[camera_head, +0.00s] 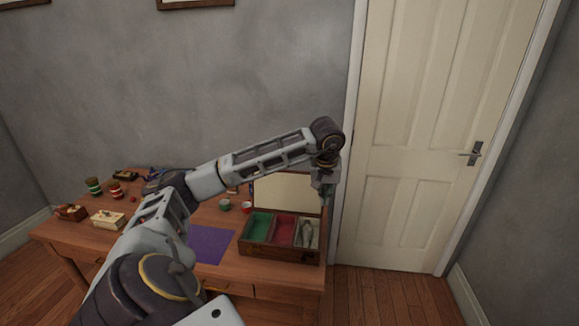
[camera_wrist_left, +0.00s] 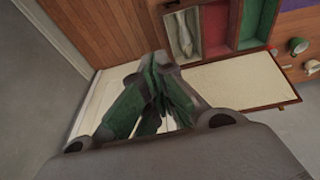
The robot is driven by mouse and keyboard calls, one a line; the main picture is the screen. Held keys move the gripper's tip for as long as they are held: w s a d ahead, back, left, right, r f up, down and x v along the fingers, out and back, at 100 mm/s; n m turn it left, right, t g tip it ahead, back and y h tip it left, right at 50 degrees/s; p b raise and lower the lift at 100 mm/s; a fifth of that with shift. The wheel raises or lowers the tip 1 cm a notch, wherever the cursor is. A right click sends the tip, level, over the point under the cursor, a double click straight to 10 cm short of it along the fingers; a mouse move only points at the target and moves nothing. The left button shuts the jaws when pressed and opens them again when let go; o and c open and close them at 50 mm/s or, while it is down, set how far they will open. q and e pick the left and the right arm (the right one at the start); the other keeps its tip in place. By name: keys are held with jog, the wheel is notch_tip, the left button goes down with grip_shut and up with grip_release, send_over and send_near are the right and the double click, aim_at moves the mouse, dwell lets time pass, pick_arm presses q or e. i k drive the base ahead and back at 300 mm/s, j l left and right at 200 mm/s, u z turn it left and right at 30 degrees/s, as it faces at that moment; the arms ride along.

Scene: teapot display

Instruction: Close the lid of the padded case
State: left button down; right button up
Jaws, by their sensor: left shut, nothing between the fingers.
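The padded case (camera_head: 277,254) sits at the right end of the wooden desk. Its lid (camera_head: 287,190) stands raised at the back, cream inside with a wooden rim. The base has green, red and pale compartments; the pale one holds a light-coloured object (camera_head: 307,232). My left gripper (camera_head: 327,198) points down at the lid's right edge, shut and empty. In the left wrist view my left gripper (camera_wrist_left: 157,66) is beside the end of the cream lid (camera_wrist_left: 235,84), with the compartments above; whether it touches the lid I cannot tell. My right gripper is not shown.
A purple mat (camera_head: 210,245) lies left of the case. Small cups (camera_head: 225,205) stand behind it. A cream box (camera_head: 107,219), a brown box (camera_head: 71,212) and striped jars (camera_head: 93,187) are at the left. A door (camera_head: 430,130) is at the right, with open floor before it.

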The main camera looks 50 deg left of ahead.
aim_at(283, 191)
jog(key=i+j, duration=0.15)
jog(key=j, duration=0.25)
jog(key=i+j, duration=0.15)
jog(key=j, duration=0.25)
jog(key=i+j, duration=0.1)
jog(key=j, duration=0.35)
jog(key=i+j, duration=0.15)
jog(key=j, duration=0.25)
